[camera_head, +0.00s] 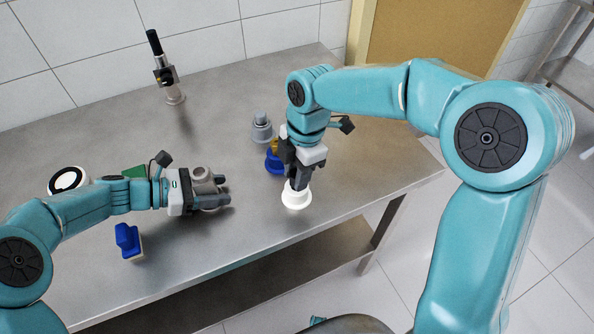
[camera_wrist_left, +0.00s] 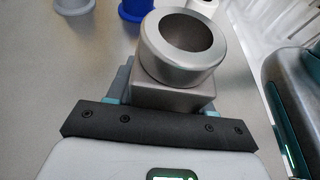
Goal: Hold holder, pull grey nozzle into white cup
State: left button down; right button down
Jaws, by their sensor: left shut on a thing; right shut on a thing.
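The holder (camera_head: 203,177) is a grey metal ring on a block, lying at the middle of the table. My left gripper (camera_head: 215,196) is shut on it. In the left wrist view the holder (camera_wrist_left: 178,75) shows its round opening, dark and with nothing seen inside. The white cup (camera_head: 296,200) stands near the table's front edge; part of it shows in the left wrist view (camera_wrist_left: 204,5). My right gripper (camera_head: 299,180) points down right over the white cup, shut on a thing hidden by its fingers. I cannot make out the grey nozzle.
A blue cup (camera_head: 273,163) stands just behind my right gripper, and a grey cup (camera_head: 262,129) further back. A blue-handled tool (camera_head: 128,239) lies at the left front. A black-topped stand (camera_head: 164,72) is at the back. The table's back left is clear.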

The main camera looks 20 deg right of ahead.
pick_arm(q)
jog(key=shift+f, duration=0.25)
pick_arm(e)
jog(key=shift+f, duration=0.15)
jog(key=shift+f, duration=0.2)
jog(key=c, duration=0.7)
grip_release()
jog(key=shift+d+r, duration=0.3)
jog(key=shift+r, duration=2.35)
jog(key=shift+d+r, duration=0.3)
jog(key=shift+r, duration=2.3)
jog(key=shift+d+r, duration=0.3)
jog(key=shift+r, duration=2.35)
